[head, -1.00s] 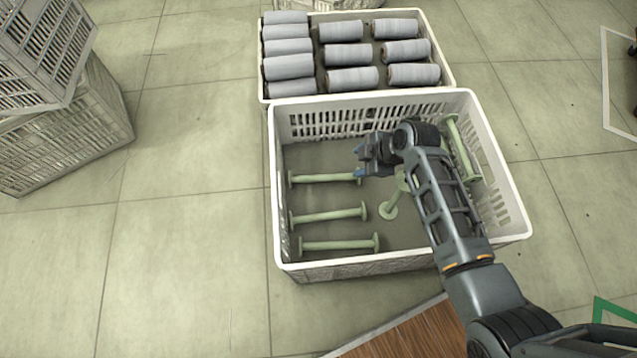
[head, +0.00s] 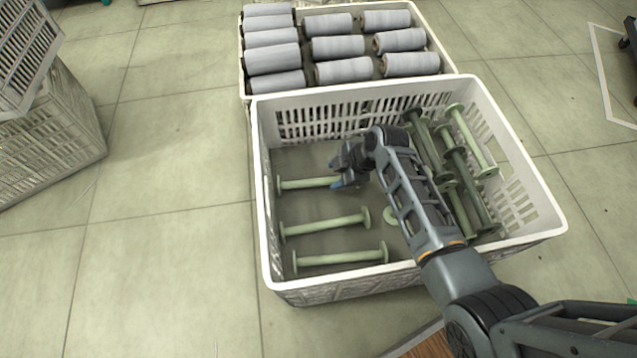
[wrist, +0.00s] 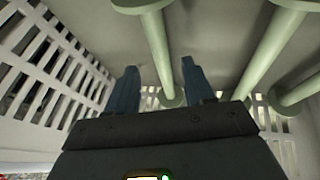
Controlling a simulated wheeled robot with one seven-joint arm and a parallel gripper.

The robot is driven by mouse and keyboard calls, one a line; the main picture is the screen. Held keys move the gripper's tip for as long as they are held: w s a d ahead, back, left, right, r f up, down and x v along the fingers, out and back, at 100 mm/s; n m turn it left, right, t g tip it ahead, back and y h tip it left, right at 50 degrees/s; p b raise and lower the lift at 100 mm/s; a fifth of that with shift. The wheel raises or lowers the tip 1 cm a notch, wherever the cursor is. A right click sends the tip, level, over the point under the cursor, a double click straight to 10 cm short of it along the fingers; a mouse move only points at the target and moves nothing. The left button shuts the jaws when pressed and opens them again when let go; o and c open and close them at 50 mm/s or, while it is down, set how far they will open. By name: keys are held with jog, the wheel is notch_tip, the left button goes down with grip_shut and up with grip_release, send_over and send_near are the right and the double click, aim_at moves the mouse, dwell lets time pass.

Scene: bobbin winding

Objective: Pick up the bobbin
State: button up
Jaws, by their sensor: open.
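Several pale green bobbins lie in the front white crate (head: 262,215). In the head view, my gripper (head: 340,174) is low in the crate at the right end of the far-left bobbin (head: 302,184) and hides that end. In the wrist view, my gripper (wrist: 160,85) is open, and a bobbin (wrist: 157,45) shows in line with the gap between its two blue fingers. I cannot tell whether the fingers touch it. Two more bobbins, a middle one (head: 325,223) and a near one (head: 340,257), lie roughly parallel on the left side.
More bobbins, light and dark green, lie along the crate's right side (head: 470,140), partly behind my arm. A second crate (head: 432,40) with grey wound spools (head: 338,46) stands behind. Stacked crates (head: 50,140) stand at the left. The floor between is clear.

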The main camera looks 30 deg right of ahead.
aim_at(328, 181)
jog(key=b+x, duration=0.2)
jog(key=x, duration=0.2)
jog(key=shift+a+f+b, duration=0.25)
jog(key=shift+f+b, duration=0.05)
grip_shut()
